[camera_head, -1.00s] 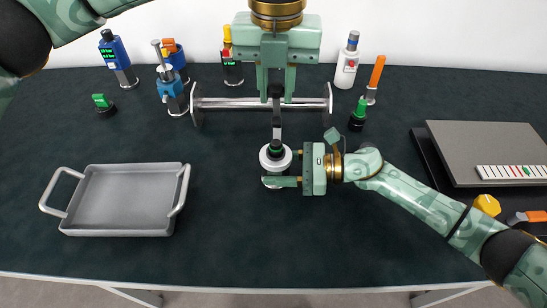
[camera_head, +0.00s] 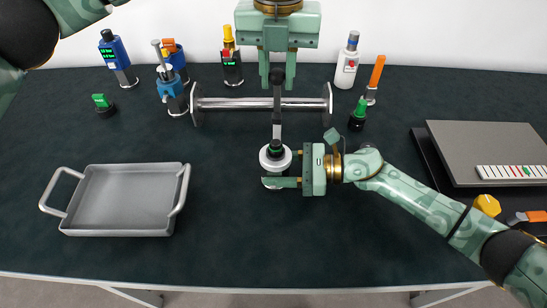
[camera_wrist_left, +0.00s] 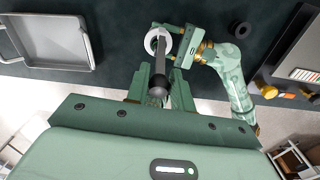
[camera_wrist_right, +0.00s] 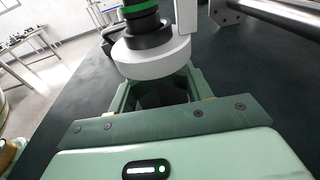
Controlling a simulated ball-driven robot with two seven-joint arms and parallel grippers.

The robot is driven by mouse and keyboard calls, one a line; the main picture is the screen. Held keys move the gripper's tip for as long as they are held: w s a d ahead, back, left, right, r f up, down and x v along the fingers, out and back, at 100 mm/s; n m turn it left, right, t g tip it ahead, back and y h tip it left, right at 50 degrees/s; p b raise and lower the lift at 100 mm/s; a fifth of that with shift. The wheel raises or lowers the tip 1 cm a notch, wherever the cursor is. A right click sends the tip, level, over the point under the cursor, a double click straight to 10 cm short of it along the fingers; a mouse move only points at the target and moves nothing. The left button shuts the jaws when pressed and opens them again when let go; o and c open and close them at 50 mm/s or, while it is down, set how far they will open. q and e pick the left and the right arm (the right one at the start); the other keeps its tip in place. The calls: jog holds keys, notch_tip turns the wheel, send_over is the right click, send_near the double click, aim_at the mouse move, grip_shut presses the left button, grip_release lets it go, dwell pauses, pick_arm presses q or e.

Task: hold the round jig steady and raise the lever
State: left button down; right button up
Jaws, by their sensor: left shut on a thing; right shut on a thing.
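The round jig (camera_head: 284,158) is a white disc with a dark centre and a green band, standing on the dark table mat. It also shows in the right wrist view (camera_wrist_right: 155,62). My right gripper (camera_head: 284,168) is shut on the jig from the right side. The lever (camera_head: 276,125) is a dark bar running from the jig towards the back. My left gripper (camera_head: 277,84) is shut on the lever's far end, above the metal rail. In the left wrist view the lever's dark end (camera_wrist_left: 157,84) sits between its fingers, the jig beyond.
A metal rail (camera_head: 235,103) with end plates crosses behind the jig. A grey tray (camera_head: 125,228) lies left and a grey laptop-like slab (camera_head: 480,150) right. Several small devices and a white bottle (camera_head: 347,65) stand along the back. The front middle of the mat is clear.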

pick_arm(q)
jog(key=shift+w, duration=0.6)
pick_arm(e)
jog(key=shift+s, duration=0.1)
pick_arm(q)
jog(key=shift+w, duration=0.1)
pick_arm(e)
jog(key=shift+r, duration=0.1)
pick_arm(q)
jog(key=shift+w, duration=0.95)
jog(key=c, duration=1.3)
grip_release()
jog(key=shift+d, duration=0.1)
notch_tip(320, 180, up, 5)
jog(key=shift+f, duration=0.1)
